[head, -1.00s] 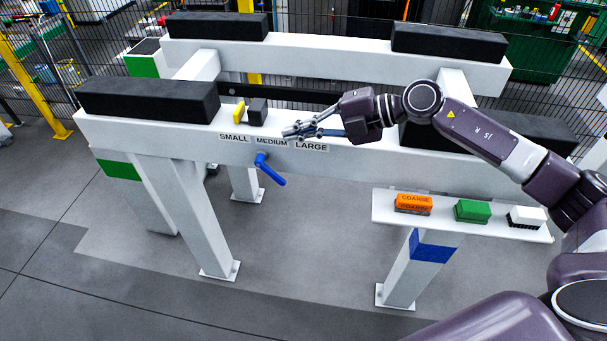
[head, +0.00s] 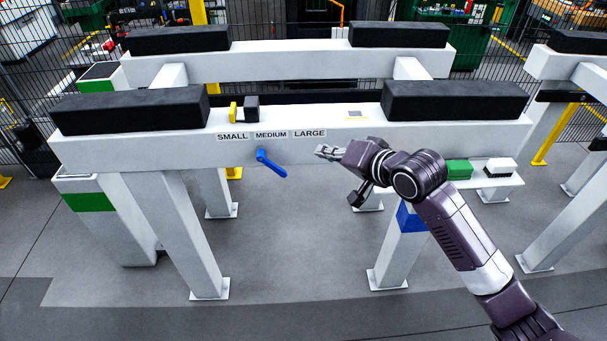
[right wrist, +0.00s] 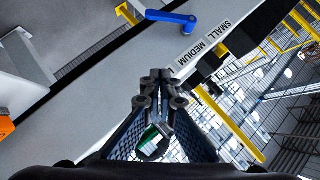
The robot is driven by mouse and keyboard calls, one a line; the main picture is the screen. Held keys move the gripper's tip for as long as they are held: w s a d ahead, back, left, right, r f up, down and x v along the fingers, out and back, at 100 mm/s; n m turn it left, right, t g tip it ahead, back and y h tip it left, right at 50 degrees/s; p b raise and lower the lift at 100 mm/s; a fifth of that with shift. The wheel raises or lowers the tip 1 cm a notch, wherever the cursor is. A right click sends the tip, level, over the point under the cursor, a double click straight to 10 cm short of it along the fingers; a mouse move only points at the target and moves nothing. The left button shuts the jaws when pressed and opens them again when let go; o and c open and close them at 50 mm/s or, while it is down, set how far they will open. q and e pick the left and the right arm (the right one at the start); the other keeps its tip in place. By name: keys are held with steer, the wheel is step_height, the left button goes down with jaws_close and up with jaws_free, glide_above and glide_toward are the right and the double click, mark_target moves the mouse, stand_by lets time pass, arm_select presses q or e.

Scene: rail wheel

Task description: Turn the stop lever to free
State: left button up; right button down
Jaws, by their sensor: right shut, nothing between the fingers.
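The blue stop lever (head: 270,163) is on the front face of the white beam, below the MEDIUM label (head: 271,135). Its handle slants down to the right. The lever also shows at the top of the right wrist view (right wrist: 170,17). My right gripper (head: 322,152) is shut and empty, to the right of the lever and apart from it, just below the LARGE label (head: 309,133). Its closed fingers fill the middle of the right wrist view (right wrist: 155,82). My left gripper is not in view.
A yellow piece (head: 233,111) and a black block (head: 251,107) stand on the beam (head: 330,113) above the labels. Black pads (head: 455,101) lie along it. A shelf at right holds a green block (head: 459,169) and a white brush (head: 500,167). Floor below the lever is clear.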

mark_target(272, 164)
steer(key=w+a+f+g+p, duration=0.1)
steer(key=w+a+f+p, duration=0.1)
steer(key=w+a+f, duration=0.3)
steer(key=a+f, duration=0.3)
steer(key=f, duration=0.1)
steer(key=shift+w+a+p, duration=0.15)
steer(key=shift+a+p, duration=0.15)
steer(key=shift+p, duration=0.05)
steer(key=shift+f, duration=0.15)
steer(key=shift+f+m+y+b, duration=0.2)
steer(key=shift+m+y+b, duration=0.25)
steer(key=shift+b, duration=0.2)
steer(key=shift+f, duration=0.1)
